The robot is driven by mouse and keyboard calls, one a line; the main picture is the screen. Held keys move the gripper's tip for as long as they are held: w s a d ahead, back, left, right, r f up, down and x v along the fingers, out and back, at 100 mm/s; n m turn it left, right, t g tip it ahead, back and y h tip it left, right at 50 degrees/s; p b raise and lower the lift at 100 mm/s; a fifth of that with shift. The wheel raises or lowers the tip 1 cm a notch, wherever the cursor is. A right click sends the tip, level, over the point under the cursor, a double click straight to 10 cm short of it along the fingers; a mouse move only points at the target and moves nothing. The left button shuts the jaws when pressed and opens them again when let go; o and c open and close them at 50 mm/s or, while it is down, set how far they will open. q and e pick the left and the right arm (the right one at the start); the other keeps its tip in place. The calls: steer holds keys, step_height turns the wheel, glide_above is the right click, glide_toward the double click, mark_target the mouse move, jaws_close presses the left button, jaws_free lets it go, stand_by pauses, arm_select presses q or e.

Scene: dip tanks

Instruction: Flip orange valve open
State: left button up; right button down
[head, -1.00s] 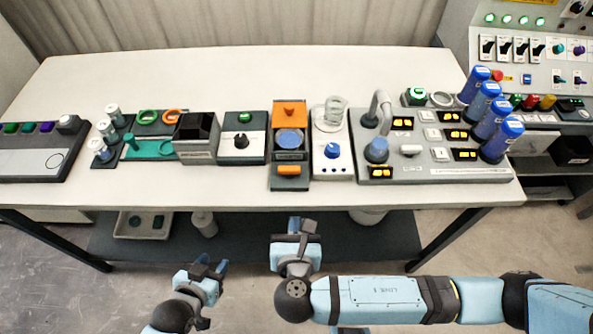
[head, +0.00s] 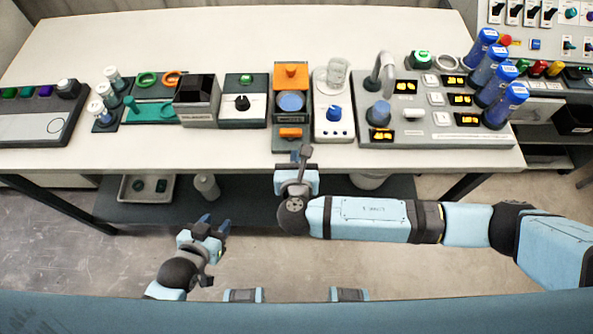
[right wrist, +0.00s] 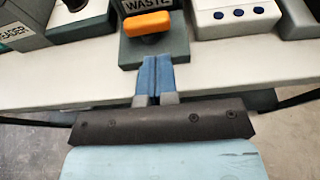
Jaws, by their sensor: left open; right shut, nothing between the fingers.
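The orange valve handle (head: 290,133) is a small orange bar at the front of the dark unit (head: 306,122) with a blue disc and an orange top block. In the right wrist view the handle (right wrist: 147,23) lies crosswise below a "WASTE" label. My right gripper (head: 302,153) is shut and empty at the table's front edge, just in front of the handle. In the right wrist view its fingertips (right wrist: 156,60) are a little short of the handle, apart from it. My left gripper (head: 215,224) is open and empty, low in front of the table.
A white unit with a blue knob (head: 333,113) stands right of the valve unit, and a dark unit with a black knob (head: 242,102) stands left. Farther right is a grey panel (head: 435,139) with blue cylinders. The table (head: 230,40) is bare behind the devices.

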mark_target(297, 135)
steer(key=shift+r+p+x, duration=0.15)
steer(key=shift+r+x, duration=0.1)
steer(key=shift+x, duration=0.9)
steer(key=shift+r+p+x, duration=0.15)
steer(key=shift+r+x, duration=0.1)
steer(key=shift+x, duration=0.9)
steer(key=shift+w+d, duration=0.1)
steer(key=shift+w, duration=0.15)
